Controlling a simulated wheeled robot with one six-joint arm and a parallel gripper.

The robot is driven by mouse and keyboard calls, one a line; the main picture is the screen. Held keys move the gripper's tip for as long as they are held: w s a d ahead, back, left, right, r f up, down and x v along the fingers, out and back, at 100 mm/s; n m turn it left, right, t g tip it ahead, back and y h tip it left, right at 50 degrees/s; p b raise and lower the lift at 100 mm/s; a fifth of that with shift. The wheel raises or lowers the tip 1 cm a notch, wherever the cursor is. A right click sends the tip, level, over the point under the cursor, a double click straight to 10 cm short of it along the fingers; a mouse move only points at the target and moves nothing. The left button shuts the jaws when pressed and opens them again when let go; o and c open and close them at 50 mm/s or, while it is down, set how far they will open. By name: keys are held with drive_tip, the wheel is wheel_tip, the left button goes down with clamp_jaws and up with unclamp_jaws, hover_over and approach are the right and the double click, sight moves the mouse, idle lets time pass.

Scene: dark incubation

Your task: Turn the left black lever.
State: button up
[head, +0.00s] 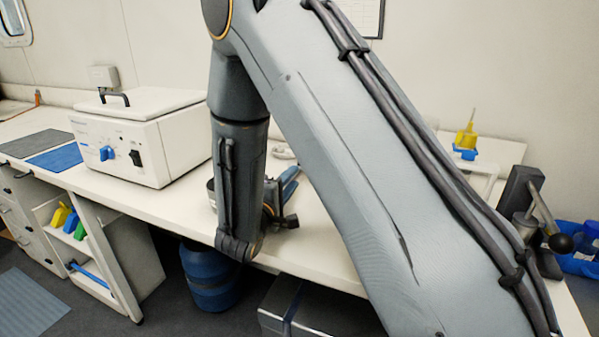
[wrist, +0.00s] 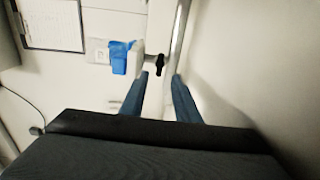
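My gripper (wrist: 160,76) shows in the wrist view with its two blue fingers apart and nothing held between them. A small black lever (wrist: 158,64) appears just beyond the gap between the fingertips, next to a white fitting and a vertical metal bar. Whether a finger touches it I cannot tell. In the head view my gripper (head: 288,183) is over the white bench, partly hidden by my arm. No lever can be made out at the gripper there. Which lever is the left one I cannot tell.
A blue object (wrist: 121,57) sits left of the black lever. The head view shows a white box (head: 140,135) on the bench, a yellow-and-blue item (head: 465,142), a ball-ended handle (head: 560,243) and a blue bin (head: 580,262) at right.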

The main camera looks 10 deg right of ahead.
drive_tip(key=p+x, duration=0.1)
drive_tip(key=x, duration=0.5)
drive_tip(key=shift+s+d+r+p, duration=0.1)
drive_tip(key=shift+d+p, duration=0.1)
drive_tip(key=shift+p, duration=0.15)
drive_tip(key=shift+w+d, duration=0.25)
drive_tip(key=shift+w, duration=0.2)
clamp_jaws()
